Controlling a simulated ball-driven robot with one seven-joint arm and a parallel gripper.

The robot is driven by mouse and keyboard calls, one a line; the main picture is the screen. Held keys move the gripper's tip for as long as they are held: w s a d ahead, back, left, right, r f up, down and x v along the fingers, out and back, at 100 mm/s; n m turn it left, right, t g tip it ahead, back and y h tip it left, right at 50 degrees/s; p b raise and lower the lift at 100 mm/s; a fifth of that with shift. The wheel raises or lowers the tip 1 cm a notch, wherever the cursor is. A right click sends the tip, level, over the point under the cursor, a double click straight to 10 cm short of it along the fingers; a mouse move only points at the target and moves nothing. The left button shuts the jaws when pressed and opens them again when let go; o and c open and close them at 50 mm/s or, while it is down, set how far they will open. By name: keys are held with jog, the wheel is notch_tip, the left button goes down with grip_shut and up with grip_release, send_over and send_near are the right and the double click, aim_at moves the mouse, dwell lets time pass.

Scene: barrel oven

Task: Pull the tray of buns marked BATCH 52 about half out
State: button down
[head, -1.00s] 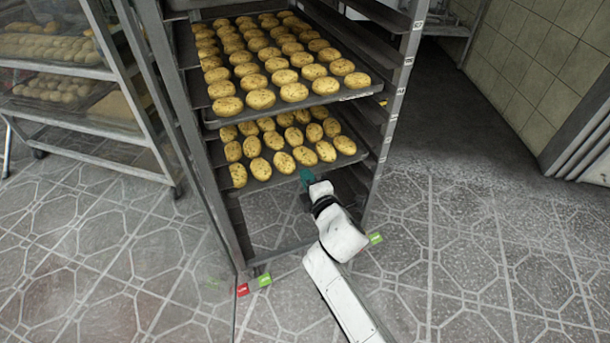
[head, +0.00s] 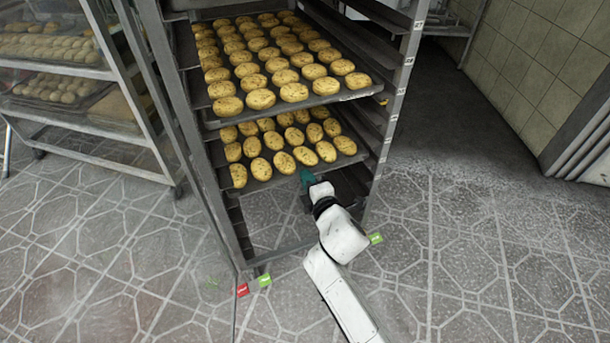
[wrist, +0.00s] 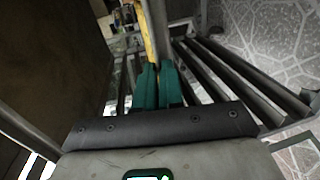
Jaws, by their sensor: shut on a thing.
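Two trays of browned buns sit in a tall metal rack. The upper tray (head: 335,97) sticks out at the front and has a small label on its front edge. The lower tray (head: 268,185) sits a level below it, its back part hidden. I cannot read BATCH 52 on either. My gripper (head: 306,178) is at the lower tray's front edge, right of its middle. In the wrist view, the teal fingers of my gripper (wrist: 158,85) are closed on the edge of this tray (wrist: 156,30), seen edge-on with a yellow strip of buns beside it.
The rack's right post (head: 392,110) carries small level labels, and empty runners lie below the lower tray. A second rack (head: 90,75) with pale dough stands at the left. The tiled floor (head: 480,250) in front and to the right is clear. A tiled wall (head: 555,75) stands at the right.

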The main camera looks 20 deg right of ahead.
jog(key=s, duration=2.7)
jog(key=shift+d+f, duration=0.35)
jog(key=shift+f, duration=0.05)
dwell(0.4)
jog(key=c, duration=1.2)
grip_release()
jog(key=shift+r, duration=0.1)
jog(key=shift+c, duration=0.2)
jog(key=s+b, duration=0.1)
jog(key=s, duration=0.7)
jog(key=shift+b, duration=0.4)
